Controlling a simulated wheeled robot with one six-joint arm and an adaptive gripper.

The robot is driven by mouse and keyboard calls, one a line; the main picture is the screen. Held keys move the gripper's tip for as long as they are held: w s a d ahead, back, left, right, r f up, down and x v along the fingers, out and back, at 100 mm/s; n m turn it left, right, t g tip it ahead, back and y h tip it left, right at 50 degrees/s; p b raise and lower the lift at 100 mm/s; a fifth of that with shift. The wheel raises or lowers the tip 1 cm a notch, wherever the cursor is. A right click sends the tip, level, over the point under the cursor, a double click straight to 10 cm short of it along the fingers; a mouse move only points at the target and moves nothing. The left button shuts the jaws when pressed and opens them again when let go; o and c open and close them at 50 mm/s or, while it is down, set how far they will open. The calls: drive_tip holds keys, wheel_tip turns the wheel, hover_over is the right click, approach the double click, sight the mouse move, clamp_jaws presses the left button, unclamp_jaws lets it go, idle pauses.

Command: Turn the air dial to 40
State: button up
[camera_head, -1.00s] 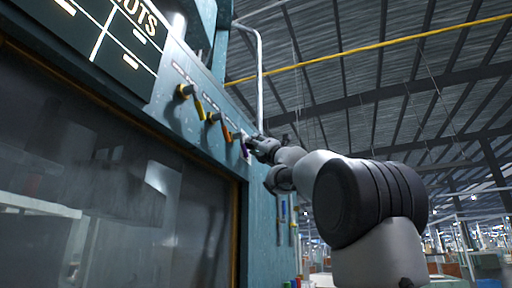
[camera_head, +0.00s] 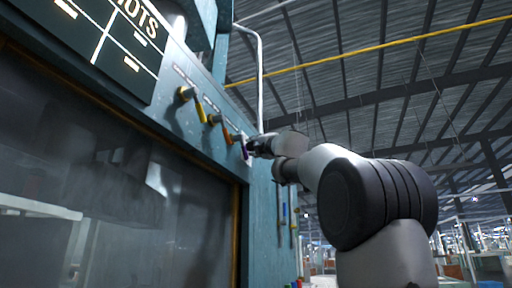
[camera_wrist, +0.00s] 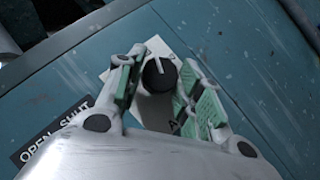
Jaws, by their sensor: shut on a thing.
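In the wrist view a round black dial (camera_wrist: 158,75) with a white pointer line sits on a white scale plate (camera_wrist: 151,45) on the blue-green panel. The pointer line runs toward the top of the picture, tilted slightly left. The scale's marks are too small to read. My gripper (camera_wrist: 160,82) is shut on the dial, one green-padded finger at each side. The dial itself is hidden there.
An "OPEN SHUT" label (camera_wrist: 52,134) is at lower left in the wrist view. A dark window (camera_head: 120,190) lies below; a grey pipe (camera_head: 260,80) rises behind.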

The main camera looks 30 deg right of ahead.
drive_tip(key=shift+f, duration=0.1)
drive_tip(key=o, duration=1)
drive_tip(key=shift+s, duration=0.1)
drive_tip(key=v, duration=1.1)
drive_tip(key=shift+s+f, duration=0.2)
drive_tip(key=shift+s, duration=0.15)
